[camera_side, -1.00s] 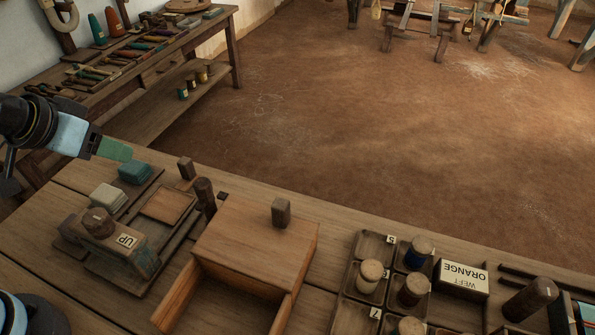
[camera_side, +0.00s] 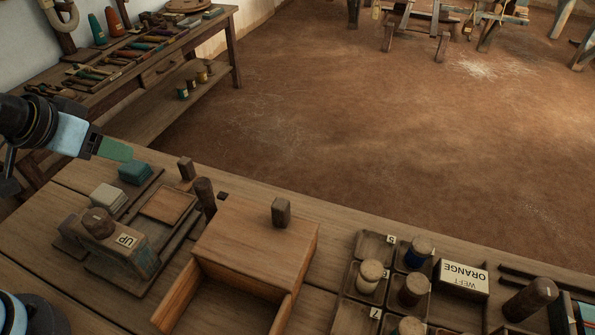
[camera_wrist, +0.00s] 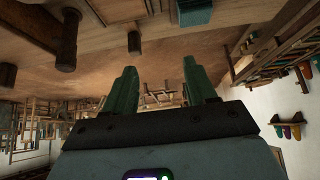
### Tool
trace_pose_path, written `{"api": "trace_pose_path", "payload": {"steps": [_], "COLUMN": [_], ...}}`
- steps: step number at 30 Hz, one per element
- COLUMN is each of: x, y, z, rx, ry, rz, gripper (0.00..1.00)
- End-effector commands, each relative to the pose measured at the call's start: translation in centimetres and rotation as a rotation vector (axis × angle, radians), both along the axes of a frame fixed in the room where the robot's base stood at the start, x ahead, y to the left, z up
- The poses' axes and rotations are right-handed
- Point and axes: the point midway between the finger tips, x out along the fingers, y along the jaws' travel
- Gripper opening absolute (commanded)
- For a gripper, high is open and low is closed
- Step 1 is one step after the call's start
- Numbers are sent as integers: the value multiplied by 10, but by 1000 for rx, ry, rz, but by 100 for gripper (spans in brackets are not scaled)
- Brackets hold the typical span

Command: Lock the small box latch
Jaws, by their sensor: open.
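A small wooden box (camera_side: 255,240) stands in the middle of the near table, with a dark upright block (camera_side: 281,212) on its top. Its near part is open between two side walls. I cannot tell which part is its latch. My gripper (camera_side: 116,150) is at the left in the side view, above the table and well away from the box. In the wrist view its two green fingers (camera_wrist: 160,88) are spread apart with nothing between them.
A block marked UP (camera_side: 118,240), a teal block (camera_side: 135,173) and a pale block (camera_side: 108,197) lie left of the box. A dark post (camera_side: 204,195) stands beside it. Right are a spool tray (camera_side: 373,245) and a weft box (camera_side: 462,280). A tool bench (camera_side: 150,70) is behind.

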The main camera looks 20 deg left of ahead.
Motion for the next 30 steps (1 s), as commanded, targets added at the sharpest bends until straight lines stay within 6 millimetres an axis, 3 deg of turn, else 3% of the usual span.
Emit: {"api": "trace_pose_path", "payload": {"steps": [4, 7, 15, 21, 25, 30], "x": [5, 12, 31, 35, 35, 35], "y": [-9, -26, -92, -134, -147, -152], "z": [8, 20, 55, 70, 74, 71], "rx": [51, 142, 427, 543, 572, 581], "ry": [38, 105, 312, 398, 419, 425], "rz": [-105, -302, -1090, -1583, -1758, -1821], "gripper": [56, 56, 56, 56, 56, 56]}}
